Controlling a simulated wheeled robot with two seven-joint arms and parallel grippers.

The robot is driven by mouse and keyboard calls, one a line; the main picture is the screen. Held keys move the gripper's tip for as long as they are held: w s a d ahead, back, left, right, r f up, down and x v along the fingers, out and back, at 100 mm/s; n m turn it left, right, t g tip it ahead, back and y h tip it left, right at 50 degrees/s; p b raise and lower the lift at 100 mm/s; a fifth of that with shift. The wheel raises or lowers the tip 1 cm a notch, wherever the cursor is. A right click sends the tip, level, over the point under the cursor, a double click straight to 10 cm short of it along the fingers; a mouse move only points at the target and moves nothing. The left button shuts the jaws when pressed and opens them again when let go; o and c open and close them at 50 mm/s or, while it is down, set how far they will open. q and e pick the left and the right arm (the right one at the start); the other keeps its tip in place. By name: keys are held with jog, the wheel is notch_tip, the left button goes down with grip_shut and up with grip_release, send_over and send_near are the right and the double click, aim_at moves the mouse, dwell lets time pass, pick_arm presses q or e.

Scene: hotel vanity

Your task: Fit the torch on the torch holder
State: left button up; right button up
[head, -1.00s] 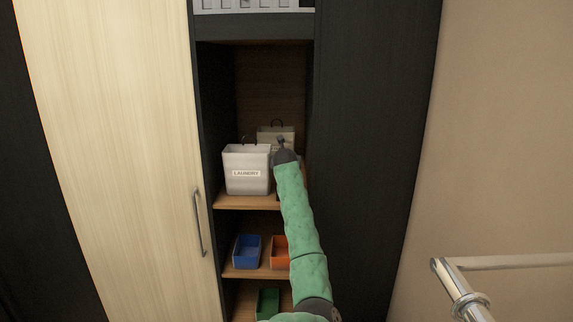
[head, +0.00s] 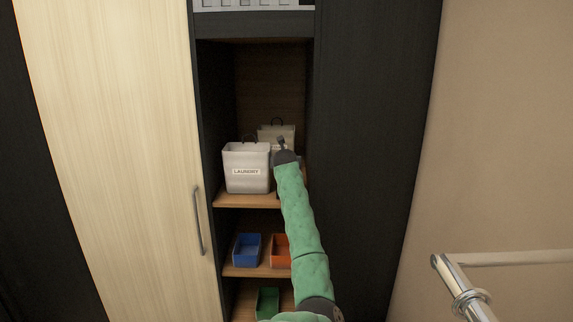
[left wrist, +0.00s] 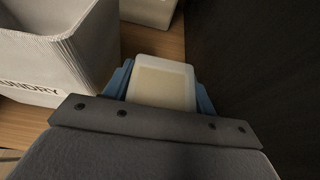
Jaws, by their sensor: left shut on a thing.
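My left arm reaches into the open cupboard, and its gripper (head: 282,144) is over the shelf just right of the laundry bin in the head view. In the left wrist view the blue fingers of the left gripper (left wrist: 160,80) are on both sides of a white rectangular thing (left wrist: 164,88) with rounded corners and a cream face. The gripper is shut on it. I cannot tell whether this is the torch or part of its holder. No other torch or torch holder can be made out. My right gripper is not in view.
A white laundry bin (head: 246,168) stands close left of the gripper, another white bin (head: 276,135) behind. The dark cupboard wall (left wrist: 250,60) is close on the right. Lower shelves hold blue (head: 247,250), orange (head: 280,252) and green (head: 267,302) trays. A metal rail (head: 460,285) is at right.

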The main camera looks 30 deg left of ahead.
pick_arm(q)
jog(key=shift+f, duration=0.35)
dwell(0.3)
jog(key=o, duration=1.5)
jog(key=shift+f, duration=0.1)
jog(key=shift+o, duration=0.2)
jog(key=p+v, duration=0.1)
jog(key=v, duration=0.6)
jog(key=shift+s+d, duration=0.2)
jog(key=shift+s, duration=0.1)
